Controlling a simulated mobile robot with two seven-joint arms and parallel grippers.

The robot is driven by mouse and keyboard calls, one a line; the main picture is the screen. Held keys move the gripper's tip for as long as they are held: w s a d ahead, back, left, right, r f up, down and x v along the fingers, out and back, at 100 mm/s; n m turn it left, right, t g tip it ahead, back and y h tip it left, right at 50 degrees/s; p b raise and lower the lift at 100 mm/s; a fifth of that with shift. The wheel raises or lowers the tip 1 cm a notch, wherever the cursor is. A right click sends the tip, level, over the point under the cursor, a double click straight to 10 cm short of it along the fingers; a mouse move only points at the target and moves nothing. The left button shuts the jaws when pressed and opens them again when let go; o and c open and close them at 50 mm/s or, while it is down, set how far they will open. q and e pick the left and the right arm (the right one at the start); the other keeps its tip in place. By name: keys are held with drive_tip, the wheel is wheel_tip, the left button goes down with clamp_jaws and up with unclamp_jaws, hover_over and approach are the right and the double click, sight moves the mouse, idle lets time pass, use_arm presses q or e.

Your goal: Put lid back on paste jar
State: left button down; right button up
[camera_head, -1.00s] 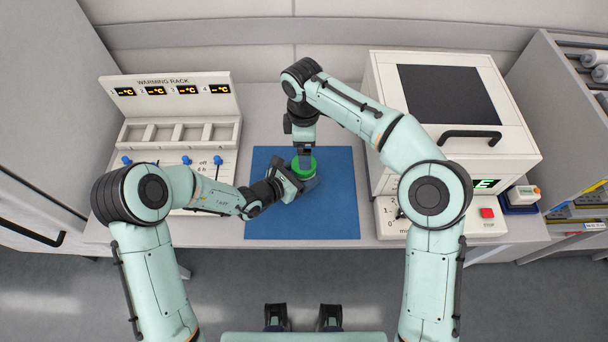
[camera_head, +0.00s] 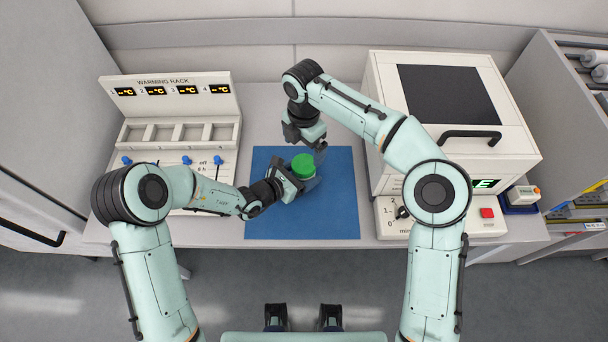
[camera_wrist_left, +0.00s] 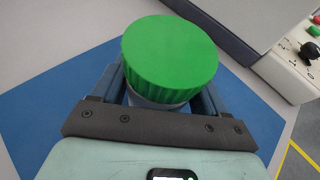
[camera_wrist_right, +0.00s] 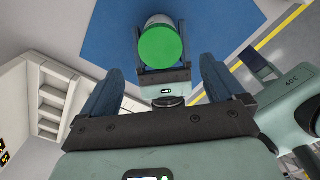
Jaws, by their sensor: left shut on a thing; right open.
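The green lid (camera_head: 303,162) sits on top of the paste jar, seen from above in the head view. In the left wrist view the ribbed lid (camera_wrist_left: 170,52) covers the jar, and only a grey strip of the jar (camera_wrist_left: 158,103) shows below it. My left gripper (camera_head: 298,185) is shut around the jar's body, below the lid, over the blue mat (camera_head: 335,205). My right gripper (camera_head: 318,145) is open and empty, just behind and above the lid. In the right wrist view the lid (camera_wrist_right: 161,47) lies beyond the open fingers (camera_wrist_right: 160,85), apart from them.
The warming rack (camera_head: 180,130) with empty slots stands at the left. A white machine with a dark top panel (camera_head: 450,95) and a black handle stands at the right. The front and right of the mat are clear.

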sight(304, 164)
wheel_tip(304, 164, down, 8)
drive_tip(key=shift+r, duration=0.2)
idle(0.3)
drive_tip(key=c, duration=1.1)
drive_tip(key=shift+m, duration=1.5)
drive_tip(key=shift+c, duration=0.2)
drive_tip(key=o, duration=1.2)
drive_tip(key=shift+c, duration=0.2)
drive_tip(key=shift+r, duration=2.3)
